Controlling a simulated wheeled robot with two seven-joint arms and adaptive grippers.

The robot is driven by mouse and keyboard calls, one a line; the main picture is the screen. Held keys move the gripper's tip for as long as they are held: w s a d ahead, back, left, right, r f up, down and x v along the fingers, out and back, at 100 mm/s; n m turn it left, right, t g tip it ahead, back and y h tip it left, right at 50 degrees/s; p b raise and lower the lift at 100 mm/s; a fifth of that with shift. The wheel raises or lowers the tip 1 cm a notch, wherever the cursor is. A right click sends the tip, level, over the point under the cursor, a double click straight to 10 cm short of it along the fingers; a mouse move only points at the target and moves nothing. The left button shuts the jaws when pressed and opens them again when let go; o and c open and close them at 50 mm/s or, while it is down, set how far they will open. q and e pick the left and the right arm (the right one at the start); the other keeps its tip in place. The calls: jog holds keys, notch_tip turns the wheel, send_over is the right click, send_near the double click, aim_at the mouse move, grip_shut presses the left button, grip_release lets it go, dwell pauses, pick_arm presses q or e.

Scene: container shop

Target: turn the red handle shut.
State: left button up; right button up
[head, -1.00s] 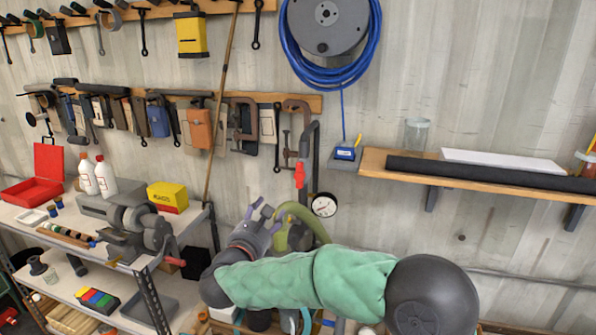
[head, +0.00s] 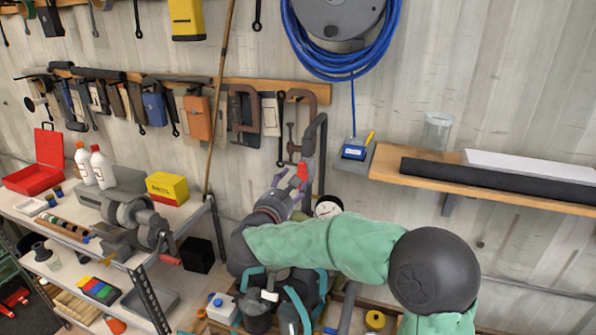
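The small red handle (head: 301,171) sits on a dark grey vertical pipe (head: 310,144) against the wall. My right gripper (head: 289,187) reaches up from below left, its fingers apart. Its fingertips are right at the lower left of the handle and partly overlap it in the picture. I cannot tell whether they touch it. A round white pressure gauge (head: 327,207) is just below right, partly hidden by my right arm. My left gripper is not in view.
A wooden shelf (head: 419,168) with a dark roll is on the right. A clamp (head: 301,97) and other tools hang to the left of the pipe. A workbench with a vise (head: 139,222) stands at left. Teal-strapped equipment (head: 308,283) is below my arm.

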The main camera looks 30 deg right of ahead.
aim_at(299, 174)
jog(key=p+x, duration=0.1)
jog(key=x, duration=0.4)
jog(key=shift+f, duration=0.1)
jog(key=shift+w+d+p, duration=0.3)
jog(key=shift+w+d, duration=0.2)
jog(key=shift+d, duration=0.05)
jog(key=shift+s+a, duration=0.1)
grip_shut()
